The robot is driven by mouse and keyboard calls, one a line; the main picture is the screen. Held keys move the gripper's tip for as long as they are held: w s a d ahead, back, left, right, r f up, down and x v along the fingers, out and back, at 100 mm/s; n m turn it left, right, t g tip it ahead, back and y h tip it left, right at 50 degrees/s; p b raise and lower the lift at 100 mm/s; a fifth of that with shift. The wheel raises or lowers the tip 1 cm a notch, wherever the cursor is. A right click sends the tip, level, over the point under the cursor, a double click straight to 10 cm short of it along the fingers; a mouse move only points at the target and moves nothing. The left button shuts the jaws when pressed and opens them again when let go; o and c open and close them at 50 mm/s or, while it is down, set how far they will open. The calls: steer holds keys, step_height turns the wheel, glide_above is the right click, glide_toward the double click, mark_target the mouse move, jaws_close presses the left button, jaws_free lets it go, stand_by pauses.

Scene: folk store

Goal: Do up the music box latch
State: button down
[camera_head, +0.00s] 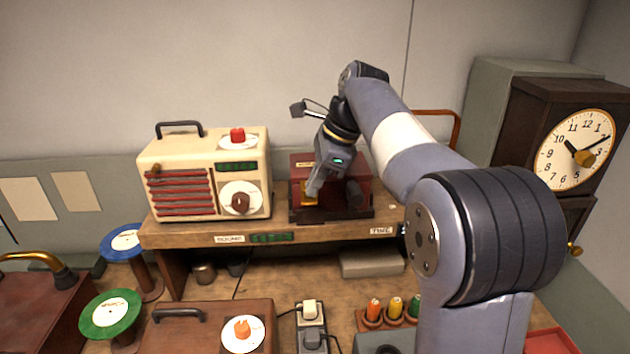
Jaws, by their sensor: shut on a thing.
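The music box (360,170) is a dark red box on the wooden shelf, right of the cream radio. A brass-coloured latch (309,193) shows on its front left. My gripper (314,192) reaches down in front of the box and is shut on the latch. The fingertips hide part of the latch, so I cannot tell its exact position. My gripper and arm also cover much of the box's front and top. The lid looks closed, though its seam is partly hidden.
A cream radio (165,170) with red slats and knobs stands close left of the box. The shelf (330,232) carries labels on its front edge. A clock (578,150) stands at the right. Spools, a brown case and coloured pegs crowd the bench below.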

mark_target(311, 204)
steer(key=shift+f+b, duration=0.15)
steer(key=shift+b, duration=0.15)
steer(key=f+t+b, duration=0.1)
steer(key=b, duration=0.2)
steer(key=s+f+t+b, duration=0.1)
steer(key=t+b, duration=0.1)
steer(key=b, duration=0.2)
steer(key=shift+f+n, duration=0.4)
steer(key=f+n+t+b, duration=0.1)
steer(key=f+t+b, duration=0.1)
steer(key=b, duration=0.5)
steer(key=w+f+t+y+b, duration=0.1)
steer(key=t+b, duration=0.4)
steer(key=b, duration=0.3)
steer(key=f+n+t+b, duration=0.1)
steer(key=f+t+b, duration=0.1)
steer(key=b, duration=0.6)
steer(key=shift+w+f+n+t+y, duration=0.2)
steer(key=shift+f+n+t+y, duration=0.15)
steer(key=shift+t, duration=0.45)
steer(key=shift+r+b, duration=0.1)
steer(key=shift+b, duration=0.4)
steer(key=c, duration=1.5)
jaws_free()
steer(key=shift+w+r, duration=0.1)
steer(key=shift+c, duration=0.2)
